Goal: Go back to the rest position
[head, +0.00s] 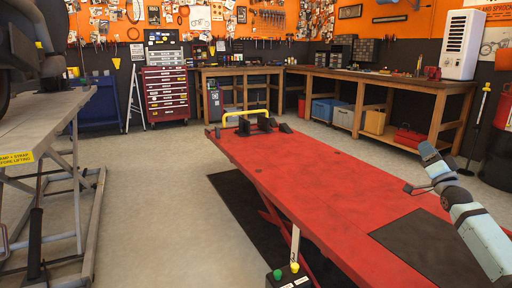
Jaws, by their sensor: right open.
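My right arm comes in from the right edge, over the red lift table (300,165). Its gripper (413,189) is small, dark and open, above the right side of the table, with nothing seen in it. Whether it touches the table cannot be told, but it looks clear of it. My left gripper is not in view.
A grey lift (40,122) with part of a motorcycle stands at the left. A control box (288,277) with green and yellow buttons is in front. Wooden workbenches (405,82) and a red tool chest (166,95) line the back. Grey floor lies open between the lifts.

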